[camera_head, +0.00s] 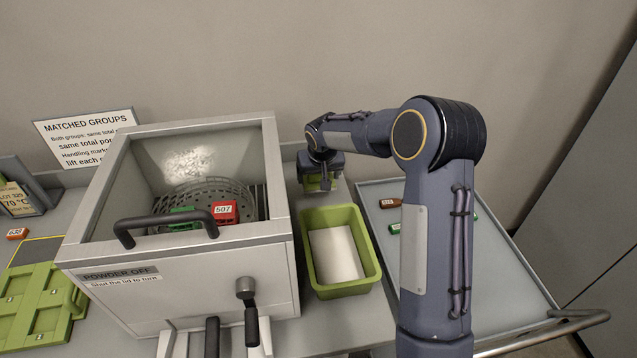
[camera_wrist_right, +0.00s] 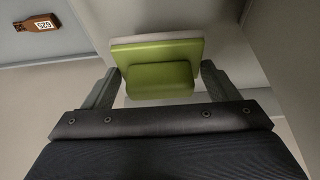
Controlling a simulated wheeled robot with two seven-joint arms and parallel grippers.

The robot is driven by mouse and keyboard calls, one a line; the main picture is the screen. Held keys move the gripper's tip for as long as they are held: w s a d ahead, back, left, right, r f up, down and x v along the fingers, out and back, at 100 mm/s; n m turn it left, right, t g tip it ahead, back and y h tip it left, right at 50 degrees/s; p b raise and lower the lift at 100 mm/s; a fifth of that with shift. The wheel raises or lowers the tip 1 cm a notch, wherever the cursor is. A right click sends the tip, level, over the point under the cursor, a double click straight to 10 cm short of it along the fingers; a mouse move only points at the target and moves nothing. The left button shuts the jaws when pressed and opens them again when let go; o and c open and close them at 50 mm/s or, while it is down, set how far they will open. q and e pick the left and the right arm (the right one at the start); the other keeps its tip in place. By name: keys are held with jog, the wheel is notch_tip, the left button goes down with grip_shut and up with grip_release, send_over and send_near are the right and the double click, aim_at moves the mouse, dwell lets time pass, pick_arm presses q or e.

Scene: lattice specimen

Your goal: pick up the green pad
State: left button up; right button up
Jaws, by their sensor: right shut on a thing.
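My right gripper (camera_head: 319,176) is behind the green bin, beside the right rear of the metal box. It is shut on the green pad (camera_head: 317,184), which is mostly hidden by the gripper in the head view. In the right wrist view the green pad (camera_wrist_right: 158,53) sits between the two fingers of the right gripper (camera_wrist_right: 157,82), with a pale grey layer along its far side. I cannot tell whether the pad touches a surface below. My left gripper is not in view.
The open metal box (camera_head: 190,270) holds a round basket with a red block (camera_head: 225,211) marked 507 and a green block (camera_head: 184,218). The green bin (camera_head: 372,268) holds a white sheet. A grey cart (camera_head: 500,285) with small tagged pieces stands right. Green racks (camera_head: 35,310) lie left.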

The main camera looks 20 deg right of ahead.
jog(key=s+a+r+b, duration=0.3)
jog(key=s+a+r, duration=0.2)
jog(key=s+r, duration=0.4)
jog(key=s, duration=0.3)
jog(key=shift+s, duration=0.2)
jog(key=o, duration=0.4)
jog(key=c, duration=0.3)
